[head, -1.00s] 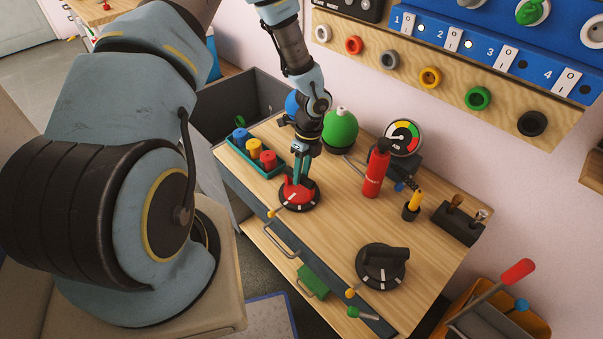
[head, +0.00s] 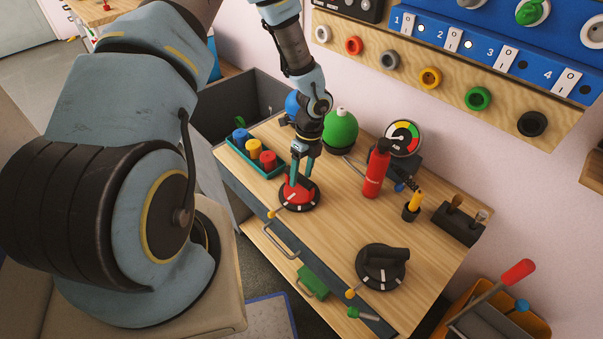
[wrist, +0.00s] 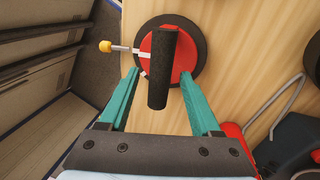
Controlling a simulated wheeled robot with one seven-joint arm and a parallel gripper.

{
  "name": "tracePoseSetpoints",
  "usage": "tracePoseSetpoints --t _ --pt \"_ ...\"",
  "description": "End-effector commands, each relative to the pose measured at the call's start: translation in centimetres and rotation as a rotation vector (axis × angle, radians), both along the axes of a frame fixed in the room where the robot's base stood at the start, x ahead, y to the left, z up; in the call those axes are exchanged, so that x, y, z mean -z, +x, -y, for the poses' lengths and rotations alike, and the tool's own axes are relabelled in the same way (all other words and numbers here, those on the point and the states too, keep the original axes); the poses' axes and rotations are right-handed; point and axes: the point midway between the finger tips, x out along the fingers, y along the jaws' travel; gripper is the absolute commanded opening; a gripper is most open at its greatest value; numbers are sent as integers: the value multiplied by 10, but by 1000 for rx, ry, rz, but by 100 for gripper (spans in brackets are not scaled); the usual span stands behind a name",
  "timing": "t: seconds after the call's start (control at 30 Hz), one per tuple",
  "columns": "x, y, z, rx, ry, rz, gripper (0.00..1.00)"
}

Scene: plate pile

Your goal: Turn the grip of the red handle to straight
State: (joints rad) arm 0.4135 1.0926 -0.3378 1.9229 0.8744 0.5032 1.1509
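The red handle (head: 299,197) is a round red dial in a black ring, near the left front of the wooden bench. In the wrist view the red disc (wrist: 184,45) carries a dark bar grip (wrist: 162,68) that runs nearly up and down the picture. White marks show on its left side. My gripper (wrist: 160,76) is open, with one teal finger on each side of the grip and visible gaps between. In the head view my gripper (head: 301,178) points down over the red handle, and its fingers partly hide the dial.
A tray of coloured cylinders (head: 268,171) stands left of the handle. A green ball (head: 340,131) is behind it, and a red extinguisher (head: 374,172) stands to the right. A black dial (head: 382,270) is at the front right. The bench between the dials is mostly clear.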

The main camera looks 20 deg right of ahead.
Motion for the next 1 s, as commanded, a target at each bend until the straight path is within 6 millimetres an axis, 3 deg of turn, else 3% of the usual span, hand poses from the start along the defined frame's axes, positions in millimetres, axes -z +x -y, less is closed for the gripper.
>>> tracePoseSetpoints --t 0.33,0.7,1.0 --pt "-9 2 1 -1 0 2 64" --pt "-76 9 13 -1 -2 4 64" --pt "-105 11 18 0 -1 1 64"
